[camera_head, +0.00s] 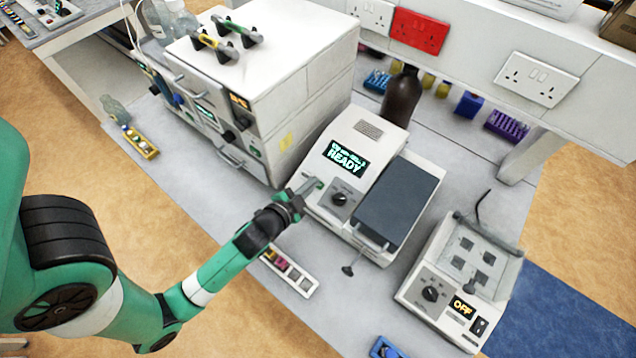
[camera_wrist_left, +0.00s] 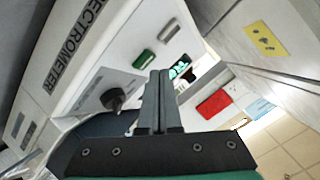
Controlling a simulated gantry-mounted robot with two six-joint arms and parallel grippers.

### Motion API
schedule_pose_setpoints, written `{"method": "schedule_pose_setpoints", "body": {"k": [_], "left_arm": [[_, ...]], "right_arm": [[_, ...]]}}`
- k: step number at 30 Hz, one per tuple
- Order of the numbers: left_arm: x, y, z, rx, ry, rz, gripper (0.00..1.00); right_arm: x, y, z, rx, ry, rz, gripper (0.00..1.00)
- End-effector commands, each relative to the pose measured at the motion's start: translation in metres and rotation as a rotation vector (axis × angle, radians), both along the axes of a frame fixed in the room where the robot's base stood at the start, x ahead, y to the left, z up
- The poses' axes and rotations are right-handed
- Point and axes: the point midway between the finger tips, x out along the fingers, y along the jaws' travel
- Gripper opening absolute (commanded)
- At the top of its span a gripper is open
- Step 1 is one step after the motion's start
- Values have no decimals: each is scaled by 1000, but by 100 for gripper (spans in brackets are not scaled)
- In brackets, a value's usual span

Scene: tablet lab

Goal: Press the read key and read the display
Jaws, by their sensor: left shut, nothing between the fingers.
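The white instrument (camera_head: 350,150) stands on the bench with a dark lid (camera_head: 398,200) on its right part. Its display (camera_head: 345,160) reads "READY" in large letters, with a smaller line above that I cannot read. A black knob (camera_head: 340,199) is below the display. My left gripper (camera_head: 306,187) is at the front left corner of the panel, its fingers together and empty. In the left wrist view the shut fingers (camera_wrist_left: 157,95) point toward the panel, by a green key (camera_wrist_left: 144,59) and the knob (camera_wrist_left: 113,99). I cannot tell whether they touch the key. The right gripper is out of view.
A white cabinet stack (camera_head: 280,70) stands left of the instrument, and a brown bottle (camera_head: 402,97) behind it. A small device reading "OFF" (camera_head: 440,285) is at the right. A slide tray (camera_head: 290,272) lies in front.

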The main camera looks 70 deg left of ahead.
Motion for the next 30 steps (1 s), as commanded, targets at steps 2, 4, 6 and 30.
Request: {"method": "schedule_pose_setpoints", "body": {"k": [2, 4, 6, 30], "left_arm": [[0, 0, 0, 0, 0, 0, 0], [0, 0, 0, 0, 0, 0, 0], [0, 0, 0, 0, 0, 0, 0], [4, 2, -10, 0, 0, 0, 0]], "right_arm": [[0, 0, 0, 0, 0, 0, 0], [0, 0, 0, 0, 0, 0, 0], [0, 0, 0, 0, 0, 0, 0], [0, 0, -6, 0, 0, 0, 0]]}}
